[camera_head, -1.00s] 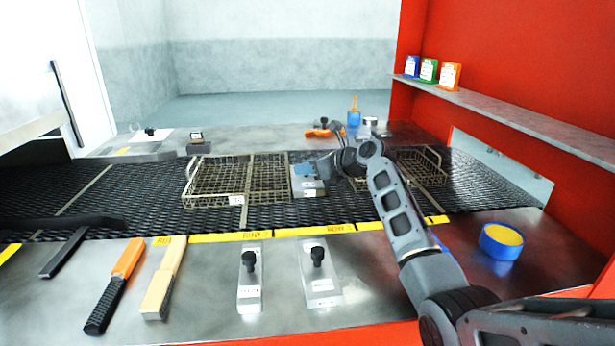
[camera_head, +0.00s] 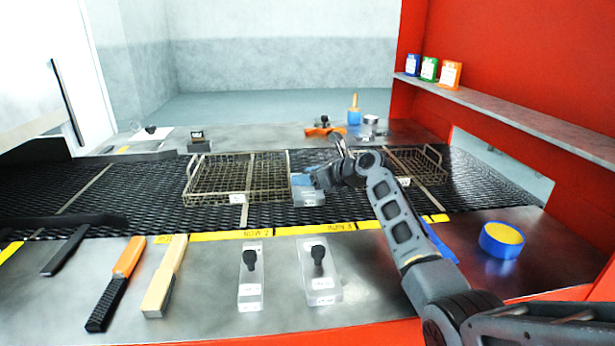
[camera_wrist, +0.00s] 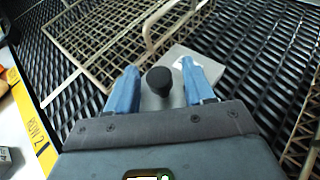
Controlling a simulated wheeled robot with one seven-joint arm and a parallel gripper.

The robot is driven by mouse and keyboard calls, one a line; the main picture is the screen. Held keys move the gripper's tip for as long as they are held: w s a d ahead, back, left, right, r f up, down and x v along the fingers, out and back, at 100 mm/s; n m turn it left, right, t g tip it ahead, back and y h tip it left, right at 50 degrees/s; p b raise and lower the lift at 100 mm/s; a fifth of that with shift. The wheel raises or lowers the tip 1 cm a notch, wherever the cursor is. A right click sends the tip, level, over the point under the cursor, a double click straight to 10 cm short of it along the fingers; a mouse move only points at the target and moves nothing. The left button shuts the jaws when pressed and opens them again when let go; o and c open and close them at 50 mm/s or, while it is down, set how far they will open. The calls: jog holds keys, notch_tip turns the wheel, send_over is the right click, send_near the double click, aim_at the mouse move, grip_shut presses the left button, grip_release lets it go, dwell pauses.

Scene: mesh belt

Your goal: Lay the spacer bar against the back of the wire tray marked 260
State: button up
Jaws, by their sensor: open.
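A metal bar (camera_head: 308,199) with a white label lies on the mesh belt just right of the left wire tray (camera_head: 237,198). My gripper (camera_wrist: 160,70) is open over this bar. In the wrist view its two blue fingers stand on either side of the bar's black knob (camera_wrist: 160,80), with gaps visible. The bar's grey plate (camera_wrist: 204,64) shows beyond the fingers, close to the wire tray (camera_wrist: 110,40). A second wire tray (camera_head: 420,165) is at the right, partly behind my arm. Tray labels are too small to read, so I cannot tell which is 260.
Two more knobbed metal blocks, one narrow (camera_head: 250,285) and one wide (camera_head: 320,285), stand on the front ledge. An orange-handled brush (camera_head: 118,285), a wooden piece (camera_head: 163,285) and a blue-yellow roll (camera_head: 501,240) also lie there. The belt left of the left tray is mostly clear.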

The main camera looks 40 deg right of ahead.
jog(key=shift+r, duration=0.2)
jog(key=shift+s+d+r+p, duration=0.1)
jog(key=shift+s+r+p, duration=0.4)
jog(key=shift+p, duration=0.4)
jog(key=p+v, duration=0.1)
jog(key=v, duration=0.2)
jog(key=p+v, duration=0.2)
jog(key=v, duration=0.1)
jog(key=p+v, duration=0.2)
jog(key=v, duration=0.1)
jog(key=shift+s+f, duration=0.2)
jog(key=shift+s, duration=0.05)
jog(key=shift+s+d+r, duration=0.15)
jog(key=shift+s+r, duration=0.1)
jog(key=shift+s, duration=0.4)
